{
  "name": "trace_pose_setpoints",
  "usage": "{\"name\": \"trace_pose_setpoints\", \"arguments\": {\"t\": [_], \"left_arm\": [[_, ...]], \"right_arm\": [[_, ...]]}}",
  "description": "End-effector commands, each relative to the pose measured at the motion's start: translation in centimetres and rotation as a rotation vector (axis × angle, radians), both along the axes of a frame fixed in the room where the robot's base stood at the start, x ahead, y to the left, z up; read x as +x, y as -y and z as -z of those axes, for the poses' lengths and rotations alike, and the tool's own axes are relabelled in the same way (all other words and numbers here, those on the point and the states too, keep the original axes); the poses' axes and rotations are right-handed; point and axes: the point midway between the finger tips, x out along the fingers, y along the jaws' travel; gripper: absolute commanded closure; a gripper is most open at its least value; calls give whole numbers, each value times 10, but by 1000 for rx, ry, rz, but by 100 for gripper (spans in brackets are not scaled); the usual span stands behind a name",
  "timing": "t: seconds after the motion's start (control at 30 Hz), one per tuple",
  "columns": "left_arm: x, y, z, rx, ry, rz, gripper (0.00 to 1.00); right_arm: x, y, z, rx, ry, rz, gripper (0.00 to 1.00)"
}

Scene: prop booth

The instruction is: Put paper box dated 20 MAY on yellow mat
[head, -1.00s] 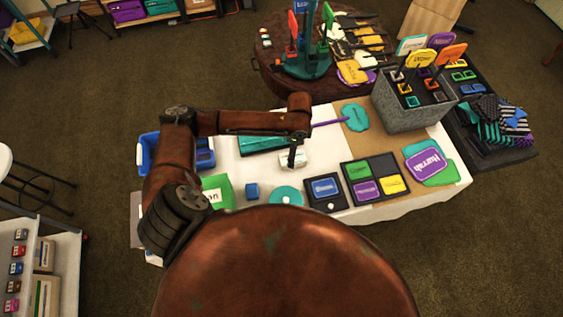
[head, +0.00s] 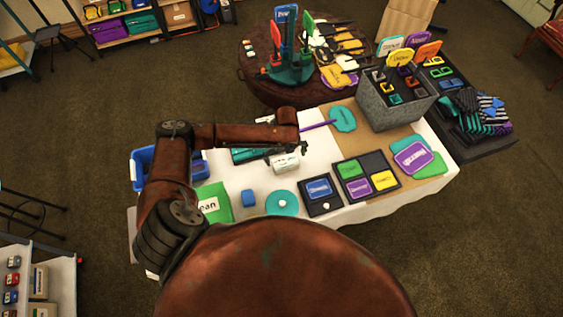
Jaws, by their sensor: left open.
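A small white box (head: 285,162) with faint print lies on the white-covered table, left of the middle; its date is too small to read. My left gripper (head: 303,148) is open and empty, just right of and above the white box, apart from it in the picture. A yellow card (head: 384,180) lies in the front right compartment of a black tray; I cannot tell any yellow mat for sure. My right gripper is not in view.
A teal case (head: 247,155) and a blue bin (head: 143,158) lie left of the box.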

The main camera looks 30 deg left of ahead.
Motion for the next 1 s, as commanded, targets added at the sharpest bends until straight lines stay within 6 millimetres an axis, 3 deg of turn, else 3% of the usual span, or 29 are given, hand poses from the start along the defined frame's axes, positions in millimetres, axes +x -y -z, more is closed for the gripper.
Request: {"name": "trace_pose_setpoints", "arguments": {"t": [0.23,0.53,1.0], "left_arm": [[-1,-1,35,0,-1,2,0],[0,0,40,-1,-1,4,0],[0,0,40,-1,-1,5,32]], "right_arm": [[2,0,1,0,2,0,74],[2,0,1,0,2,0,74],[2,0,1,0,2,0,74]]}}
